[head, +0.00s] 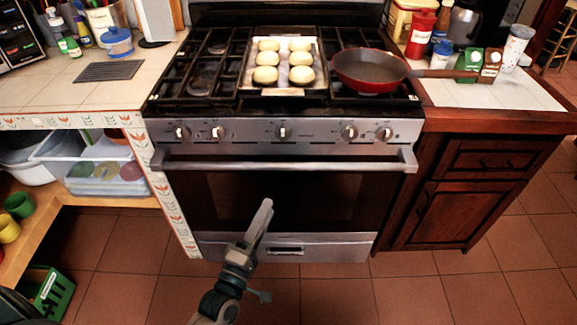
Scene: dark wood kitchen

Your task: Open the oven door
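The oven (283,190) stands in the middle of the head view. Its door is closed, upright and flush with the front, with a dark glass window (320,195). A long silver handle bar (283,163) runs across the top of the door, below the knobs. My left gripper (266,207) points up in front of the lower door, below the handle in the picture and apart from it. Its fingers show nearly edge-on and overlap, so their gap is hidden. I see nothing held in it. My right gripper is not in view.
On the stovetop are a tray of pale dough balls (284,65) and a red pan (369,69), its handle reaching over the right counter. Wooden cabinets (460,205) stand right, open shelves (100,165) left. A green crate (48,290) is at lower left. The tiled floor (330,297) in front is clear.

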